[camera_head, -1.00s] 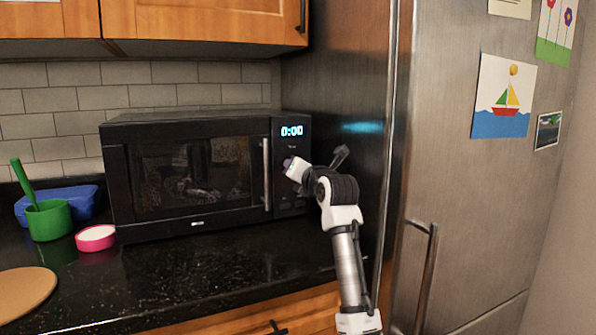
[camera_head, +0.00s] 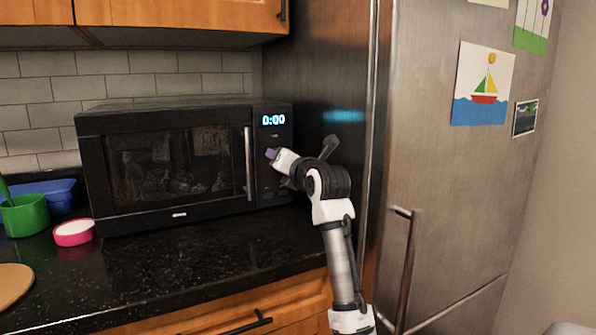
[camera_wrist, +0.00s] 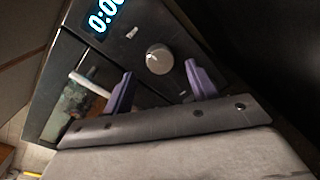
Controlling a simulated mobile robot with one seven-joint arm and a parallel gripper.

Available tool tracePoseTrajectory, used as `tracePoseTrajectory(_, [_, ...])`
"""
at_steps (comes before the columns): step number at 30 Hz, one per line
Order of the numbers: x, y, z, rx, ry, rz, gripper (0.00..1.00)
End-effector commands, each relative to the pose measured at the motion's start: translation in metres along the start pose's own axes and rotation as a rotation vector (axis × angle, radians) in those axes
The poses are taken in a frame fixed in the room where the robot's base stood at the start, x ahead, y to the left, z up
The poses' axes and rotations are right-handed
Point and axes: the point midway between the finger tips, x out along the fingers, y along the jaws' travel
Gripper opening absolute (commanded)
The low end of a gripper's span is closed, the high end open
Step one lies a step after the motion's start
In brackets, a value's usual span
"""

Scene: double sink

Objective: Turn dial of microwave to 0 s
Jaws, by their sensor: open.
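The black microwave (camera_head: 165,160) stands on the counter with its door shut. Its display (camera_head: 273,120) reads 0:00 in the head view; part of the display (camera_wrist: 106,17) also shows in the wrist view. The round silver dial (camera_wrist: 158,59) is on the panel below the display. My gripper (camera_wrist: 157,82) is open, with its purple fingertips apart and the dial visible beyond the gap between them. I cannot tell whether a finger touches the dial. In the head view my gripper (camera_head: 271,154) is in front of the control panel and hides the dial.
The microwave's vertical handle (camera_head: 248,163) is just left of the panel. A steel fridge (camera_head: 440,180) stands close on the right. A green cup (camera_head: 25,215), a pink bowl (camera_head: 73,232) and a blue container (camera_head: 55,192) are on the left. The front counter (camera_head: 190,270) is clear.

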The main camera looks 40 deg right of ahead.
Motion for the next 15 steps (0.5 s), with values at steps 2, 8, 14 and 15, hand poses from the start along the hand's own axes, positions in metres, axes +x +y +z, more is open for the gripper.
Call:
tracePoseTrajectory(2, [-0.021, -0.002, -0.001, -0.001, -0.004, 0.0, 0.58])
tracePoseTrajectory(8, [-0.067, -0.002, -0.001, -0.001, -0.003, -0.001, 0.58])
tracePoseTrajectory(14, [-0.096, -0.001, 0.0, -0.001, -0.002, -0.001, 0.58])
tracePoseTrajectory(15, [-0.099, -0.001, 0.0, -0.001, -0.002, -0.001, 0.58])
